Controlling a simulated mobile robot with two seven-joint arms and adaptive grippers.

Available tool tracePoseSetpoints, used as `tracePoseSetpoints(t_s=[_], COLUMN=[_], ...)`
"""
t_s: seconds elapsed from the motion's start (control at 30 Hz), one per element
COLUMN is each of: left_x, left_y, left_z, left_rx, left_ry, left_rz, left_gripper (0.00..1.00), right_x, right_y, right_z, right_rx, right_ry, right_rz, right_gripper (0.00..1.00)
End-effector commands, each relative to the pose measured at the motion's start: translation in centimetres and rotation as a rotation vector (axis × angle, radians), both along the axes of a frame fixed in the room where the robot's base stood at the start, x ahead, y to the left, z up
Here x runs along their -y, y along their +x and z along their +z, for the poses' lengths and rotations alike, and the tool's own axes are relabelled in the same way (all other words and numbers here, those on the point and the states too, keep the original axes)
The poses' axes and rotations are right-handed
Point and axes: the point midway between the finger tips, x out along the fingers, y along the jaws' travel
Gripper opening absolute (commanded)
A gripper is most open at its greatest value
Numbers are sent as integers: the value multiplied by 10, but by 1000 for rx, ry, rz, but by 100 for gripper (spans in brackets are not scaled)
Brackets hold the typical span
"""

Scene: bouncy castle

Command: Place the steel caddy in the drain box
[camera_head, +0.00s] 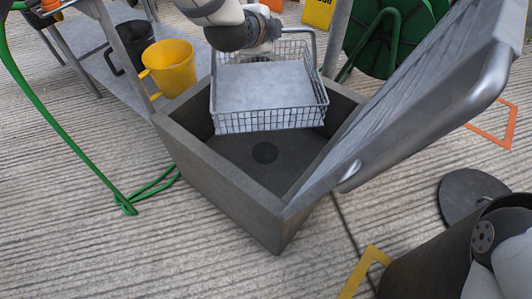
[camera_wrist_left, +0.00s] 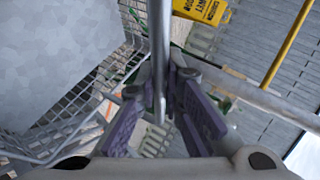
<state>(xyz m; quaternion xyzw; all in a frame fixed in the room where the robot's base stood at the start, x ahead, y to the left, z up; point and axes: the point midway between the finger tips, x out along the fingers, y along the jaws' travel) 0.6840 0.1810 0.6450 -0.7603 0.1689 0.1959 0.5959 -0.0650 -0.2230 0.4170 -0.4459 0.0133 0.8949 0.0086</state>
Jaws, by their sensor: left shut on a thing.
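The steel caddy (camera_head: 268,121) is a silver wire basket with a tall bar handle. A flat mottled grey surface fills most of its inside. It hangs over the back part of the drain box (camera_head: 222,192), a dark grey open box with a round dark drain on its floor. My left gripper (camera_head: 262,45) is at the caddy's handle, partly hidden by my wrist. In the left wrist view the handle bar (camera_wrist_left: 159,60) runs between the purple-padded fingers (camera_wrist_left: 162,115), with the caddy's wire side (camera_wrist_left: 75,125) to the left. My right gripper is not in view.
A grey ribbed panel (camera_head: 425,95) with a tubular edge leans up at the drain box's right side. A yellow bucket (camera_head: 168,68) stands behind left. A dark disc (camera_head: 470,198) is at right.

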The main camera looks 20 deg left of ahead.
Motion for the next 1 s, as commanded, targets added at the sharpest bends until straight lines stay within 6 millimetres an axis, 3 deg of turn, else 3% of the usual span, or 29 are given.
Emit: tracePoseSetpoints(t_s=[0.03,0.17,0.27,1.0], left_x=[0,0,0,-1], left_y=[1,1,1,0], left_z=[-14,-23,-40,-209], left_rx=[-1,1,0,-1], left_ry=[-1,-1,-1,-1], left_rz=[2,0,0,2], left_gripper=[0,0,0,0], right_x=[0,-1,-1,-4], right_y=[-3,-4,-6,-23], right_z=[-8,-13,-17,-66], right_rx=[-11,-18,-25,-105], right_ry=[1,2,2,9], right_rz=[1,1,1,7], right_gripper=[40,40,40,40])
